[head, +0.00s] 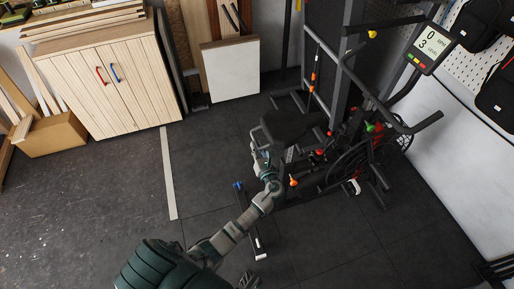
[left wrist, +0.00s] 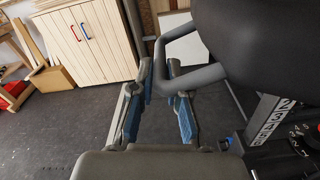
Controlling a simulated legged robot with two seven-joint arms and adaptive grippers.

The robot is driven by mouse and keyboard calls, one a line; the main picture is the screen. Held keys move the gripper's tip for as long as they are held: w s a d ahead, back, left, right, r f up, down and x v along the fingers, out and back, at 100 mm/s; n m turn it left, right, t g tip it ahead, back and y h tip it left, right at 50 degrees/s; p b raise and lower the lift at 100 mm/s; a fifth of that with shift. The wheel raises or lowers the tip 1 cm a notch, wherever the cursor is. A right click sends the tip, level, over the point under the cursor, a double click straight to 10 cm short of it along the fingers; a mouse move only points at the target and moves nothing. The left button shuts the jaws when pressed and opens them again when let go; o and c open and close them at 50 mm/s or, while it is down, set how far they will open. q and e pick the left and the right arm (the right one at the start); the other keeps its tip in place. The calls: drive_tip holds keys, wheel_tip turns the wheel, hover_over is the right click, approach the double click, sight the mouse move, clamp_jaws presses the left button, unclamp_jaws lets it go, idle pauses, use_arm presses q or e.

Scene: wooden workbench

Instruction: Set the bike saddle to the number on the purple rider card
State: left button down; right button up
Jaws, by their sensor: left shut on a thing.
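The bike saddle (head: 288,125) is black and sits on the exercise bike. In the left wrist view its dark underside (left wrist: 275,40) fills the upper right. A grey looped bar (left wrist: 205,76) hangs beside the saddle. My left gripper (head: 256,152) is at the saddle's rear left. In the left wrist view its fingers (left wrist: 161,72) are closed around the looped bar. I see no purple rider card. A small grey part at the bottom edge of the head view may be my right gripper (head: 249,281); its jaws are unclear.
The bike's screen (head: 431,47) shows 0 and 3. Orange, red and green knobs sit along the frame. A wooden cabinet (head: 108,80) and a white panel (head: 230,69) stand behind. A blue-capped floor bar (head: 250,220) lies below my arm. The floor at left is clear.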

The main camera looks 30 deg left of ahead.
use_arm(q)
drive_tip(key=shift+w+a+r+y, duration=0.15)
drive_tip(key=shift+a+r, duration=0.05)
drive_tip(key=shift+r, duration=0.25)
drive_tip(key=shift+w+a+r+y, duration=0.1)
drive_tip(key=shift+a+r+y, duration=0.05)
drive_tip(key=shift+r, duration=0.25)
drive_tip(key=c, duration=1.4)
unclamp_jaws()
drive_tip(key=shift+o, duration=1.1)
drive_tip(key=shift+w+f, duration=0.15)
drive_tip(key=shift+f, duration=0.05)
drive_tip(key=shift+a+f, duration=0.2)
drive_tip(key=shift+f, duration=0.1)
drive_tip(key=v, duration=1.1)
drive_tip(key=shift+s+d, duration=0.15)
drive_tip(key=shift+s, duration=0.15)
drive_tip(key=shift+d, duration=0.15)
